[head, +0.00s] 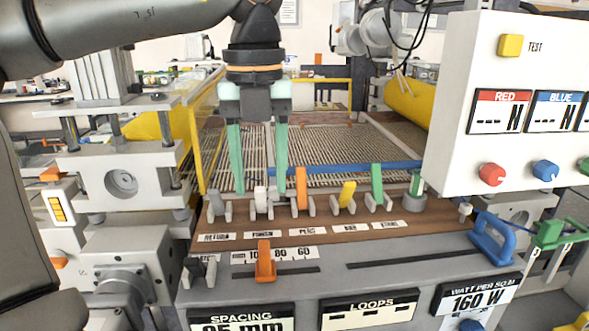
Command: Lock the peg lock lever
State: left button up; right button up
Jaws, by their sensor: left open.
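The orange lever (301,186) stands upright between pale brackets on the brown strip, behind the label that appears to read PEGS (307,231). I take it to be the peg lock lever. My left gripper (260,189) points down, open and empty, with its two mint-green fingers apart. Its tips hang near the white lever (261,198), just left of the orange lever. Whether the fingers touch anything is unclear. My right gripper is not in view.
Further levers share the row: grey (218,204), yellow (347,193) and green (377,182). A blue bar (345,168) runs behind them. An orange slider (265,262) stands in front. A white control box (520,100) fills the right, and a blue handle (491,240) sits below it.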

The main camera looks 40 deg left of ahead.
aim_at(194, 265)
jog(key=k+l, duration=0.45)
jog(key=l, duration=0.25)
jog(key=k+l, duration=0.25)
jog(key=l, duration=0.1)
